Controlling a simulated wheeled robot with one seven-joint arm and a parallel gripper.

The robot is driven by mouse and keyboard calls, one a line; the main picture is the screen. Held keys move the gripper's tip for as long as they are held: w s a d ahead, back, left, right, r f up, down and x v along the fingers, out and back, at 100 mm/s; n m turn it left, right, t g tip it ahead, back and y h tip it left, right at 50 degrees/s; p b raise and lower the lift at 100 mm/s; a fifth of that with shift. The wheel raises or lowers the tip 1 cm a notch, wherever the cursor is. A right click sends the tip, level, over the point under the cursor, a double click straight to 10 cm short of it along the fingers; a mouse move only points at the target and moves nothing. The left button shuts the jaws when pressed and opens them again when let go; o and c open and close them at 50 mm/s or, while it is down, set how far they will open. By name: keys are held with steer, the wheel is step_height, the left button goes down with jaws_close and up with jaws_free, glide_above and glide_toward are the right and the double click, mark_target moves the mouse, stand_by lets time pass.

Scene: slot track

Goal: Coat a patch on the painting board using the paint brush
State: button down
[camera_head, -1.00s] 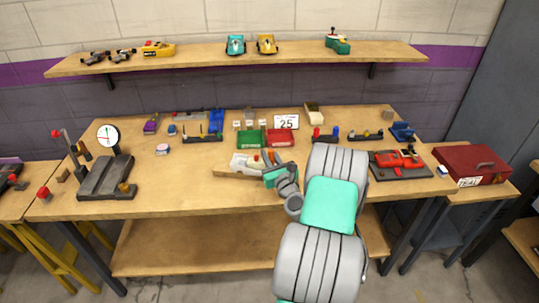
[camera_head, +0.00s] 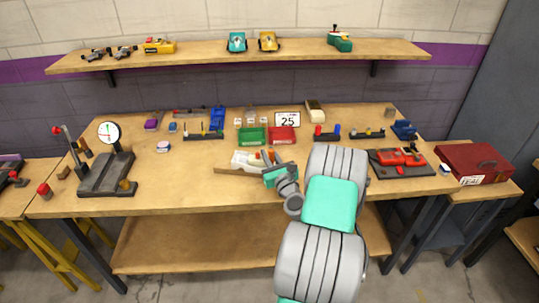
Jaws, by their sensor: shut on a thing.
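The painting board (camera_head: 226,170) appears as a low wooden board near the front middle of the workbench, with a pale white piece (camera_head: 243,158) on it. My gripper (camera_head: 268,159) is low over the right end of this board, beside the pale piece. It is shut on a small slim thing, which I take to be the paint brush. The brush is mostly hidden by the gripper, and its tip and any contact with the board are too small to tell. A small orange-red spot shows by the fingers. No coated patch can be made out.
Green (camera_head: 252,137) and red (camera_head: 282,135) trays stand just behind the board. A black base with a red car (camera_head: 402,160) is right of my arm. A dial stand (camera_head: 108,133) is at left. A shelf (camera_head: 240,55) hangs above.

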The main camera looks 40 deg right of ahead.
steer(key=shift+f, duration=0.25)
